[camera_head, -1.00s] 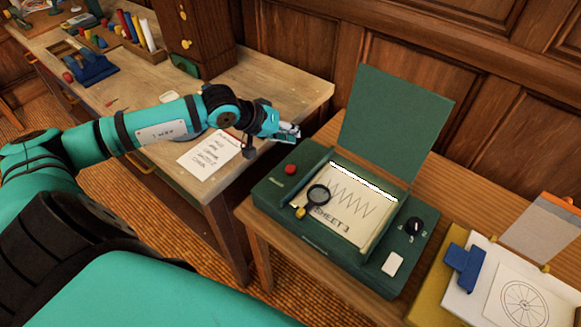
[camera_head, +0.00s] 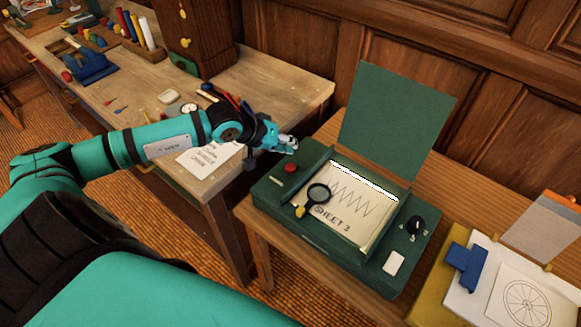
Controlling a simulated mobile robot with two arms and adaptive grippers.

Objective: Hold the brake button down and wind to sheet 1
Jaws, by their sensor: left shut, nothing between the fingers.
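The green drafting box (camera_head: 318,240) stands on the right table with its lid (camera_head: 396,120) raised. Its window shows a zigzag drawing labelled "SHEET 3" (camera_head: 352,205). A red button (camera_head: 291,168) sits at the box's back left, and I take it for the brake button. A black knob (camera_head: 416,225) with small numbers around it is at the right, with a white button (camera_head: 394,263) in front of it. My left gripper (camera_head: 290,145) is shut and empty, just behind and above the red button, apart from it as far as I can tell. My right gripper is not in view.
A clipboard (camera_head: 500,290) with a wheel drawing lies right of the box. The left workbench (camera_head: 285,85) holds a written paper (camera_head: 212,158), pens and a drawer cabinet (camera_head: 192,35).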

